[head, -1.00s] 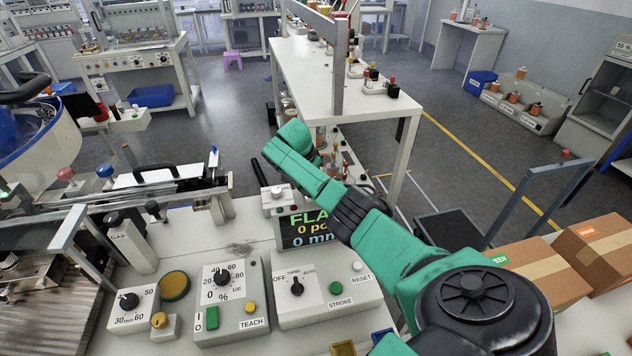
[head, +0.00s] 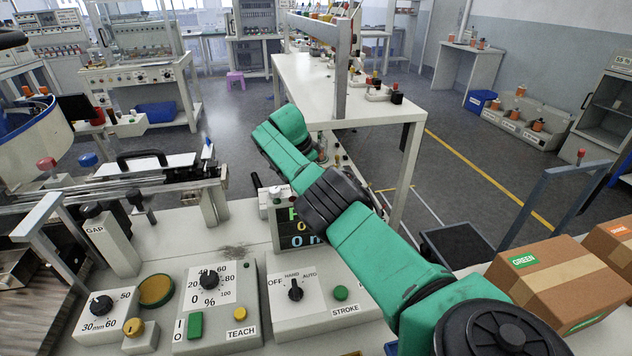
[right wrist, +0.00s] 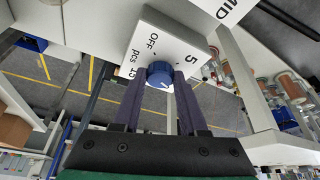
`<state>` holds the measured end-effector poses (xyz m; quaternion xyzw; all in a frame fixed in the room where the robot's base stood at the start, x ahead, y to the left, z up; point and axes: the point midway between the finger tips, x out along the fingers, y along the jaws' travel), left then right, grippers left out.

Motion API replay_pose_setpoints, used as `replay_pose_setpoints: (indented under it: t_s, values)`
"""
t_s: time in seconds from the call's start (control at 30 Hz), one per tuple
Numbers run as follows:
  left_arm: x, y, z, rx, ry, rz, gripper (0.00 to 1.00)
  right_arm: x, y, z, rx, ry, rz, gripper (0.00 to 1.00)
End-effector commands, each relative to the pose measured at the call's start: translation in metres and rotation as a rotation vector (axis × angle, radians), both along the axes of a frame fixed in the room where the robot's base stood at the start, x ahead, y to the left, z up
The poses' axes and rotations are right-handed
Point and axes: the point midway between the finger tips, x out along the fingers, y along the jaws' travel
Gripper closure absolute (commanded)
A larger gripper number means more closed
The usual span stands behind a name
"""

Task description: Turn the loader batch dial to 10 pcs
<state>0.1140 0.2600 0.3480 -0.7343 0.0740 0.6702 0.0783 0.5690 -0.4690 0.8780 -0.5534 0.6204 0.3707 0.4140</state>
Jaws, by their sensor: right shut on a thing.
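My right gripper (right wrist: 161,82) is shut on this knob, a finger on each side. A short white mark shows on the knob, but I cannot tell which label it points to. In the head view my green right arm reaches forward past the control panel; its fingers and the dial are hidden there. My left gripper is in neither view.
A display (head: 296,234) stands partly behind my right arm. Panels with a percent dial (head: 209,279), an OFF/HAND/AUTO switch (head: 295,289) and a GAP post (head: 110,241) lie in front. A white table (head: 345,92) stands beyond; cardboard boxes (head: 565,290) are at right.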

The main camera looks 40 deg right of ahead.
Motion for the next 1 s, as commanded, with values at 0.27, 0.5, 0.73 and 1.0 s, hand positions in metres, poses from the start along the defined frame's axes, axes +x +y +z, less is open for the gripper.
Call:
replay_pose_setpoints:
  t_s: [0.27, 0.5, 0.73, 1.0]
  values:
    - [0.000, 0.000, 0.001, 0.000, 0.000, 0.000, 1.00, 0.001, -0.001, 0.002, -0.003, -0.003, 0.002, 0.43]
    - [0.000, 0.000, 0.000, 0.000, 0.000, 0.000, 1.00, 0.000, 0.000, 0.001, -0.001, -0.002, 0.001, 0.28]
    - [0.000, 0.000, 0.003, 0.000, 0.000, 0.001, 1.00, 0.002, 0.004, 0.008, 0.001, -0.002, 0.005, 0.28]
    - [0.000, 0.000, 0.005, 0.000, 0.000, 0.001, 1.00, 0.004, 0.026, 0.065, -0.002, -0.007, 0.004, 0.28]
